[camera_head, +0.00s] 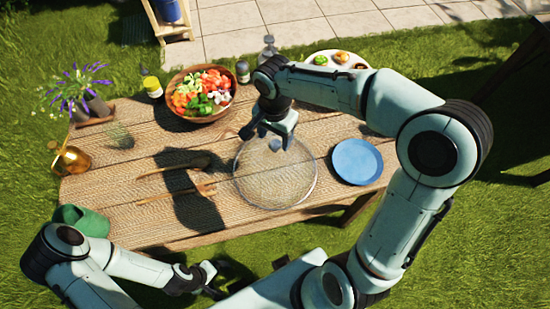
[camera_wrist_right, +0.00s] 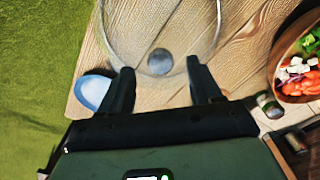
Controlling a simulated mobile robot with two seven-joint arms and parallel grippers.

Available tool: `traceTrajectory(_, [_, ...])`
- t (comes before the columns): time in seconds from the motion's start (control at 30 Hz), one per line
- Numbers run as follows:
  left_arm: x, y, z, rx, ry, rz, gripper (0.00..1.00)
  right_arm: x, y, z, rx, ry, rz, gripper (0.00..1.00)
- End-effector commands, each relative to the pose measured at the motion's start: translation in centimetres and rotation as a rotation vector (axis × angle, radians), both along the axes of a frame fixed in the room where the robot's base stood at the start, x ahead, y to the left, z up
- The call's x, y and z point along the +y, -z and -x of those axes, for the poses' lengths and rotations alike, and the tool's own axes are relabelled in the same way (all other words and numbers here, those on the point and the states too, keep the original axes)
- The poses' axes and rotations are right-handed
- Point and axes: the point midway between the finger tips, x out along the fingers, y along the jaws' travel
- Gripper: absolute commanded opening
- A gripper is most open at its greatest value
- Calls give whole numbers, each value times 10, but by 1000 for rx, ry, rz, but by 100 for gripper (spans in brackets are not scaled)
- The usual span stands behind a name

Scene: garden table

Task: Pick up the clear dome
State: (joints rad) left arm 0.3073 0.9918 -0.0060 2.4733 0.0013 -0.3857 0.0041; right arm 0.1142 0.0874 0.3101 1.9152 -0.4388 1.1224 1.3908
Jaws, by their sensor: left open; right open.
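The clear dome (camera_head: 275,182) stands on the wooden table, right of the middle, with its round rim down. Its grey knob (camera_head: 275,146) is at the top. My right gripper (camera_head: 267,138) is open above the dome, its fingers pointing down toward the knob. In the right wrist view the dome (camera_wrist_right: 160,22) fills the top middle, and the knob (camera_wrist_right: 160,62) appears between the open fingertips (camera_wrist_right: 159,72). No contact can be made out. My left gripper (camera_head: 213,280) is open and empty, low in front of the table's near edge.
A blue plate (camera_head: 357,161) lies right of the dome. A salad bowl (camera_head: 202,121), a yellow-labelled bottle (camera_head: 152,87) and a white plate of food (camera_head: 322,61) stand at the back. Wooden utensils (camera_head: 165,197) lie left of the dome. A brass can (camera_head: 70,158) stands far left.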

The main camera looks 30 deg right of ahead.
Motion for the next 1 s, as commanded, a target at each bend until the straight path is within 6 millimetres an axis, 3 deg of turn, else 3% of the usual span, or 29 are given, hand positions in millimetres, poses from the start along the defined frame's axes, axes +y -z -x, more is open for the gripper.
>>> traceTrajectory(0.2, [0,0,0,0,0,0,84,-2,33,0,4,-1,0,64])
traceTrajectory(0.5, [0,0,0,0,0,0,84,-2,38,-1,1,1,-1,64])
traceTrajectory(0.57, [0,0,0,0,0,0,84,-2,38,-1,1,1,-1,48])
traceTrajectory(0.7, [0,0,0,0,0,0,84,-2,38,-1,1,0,-1,2])
traceTrajectory(1.0, [0,0,0,0,0,0,84,-1,37,-2,-3,0,-2,0])
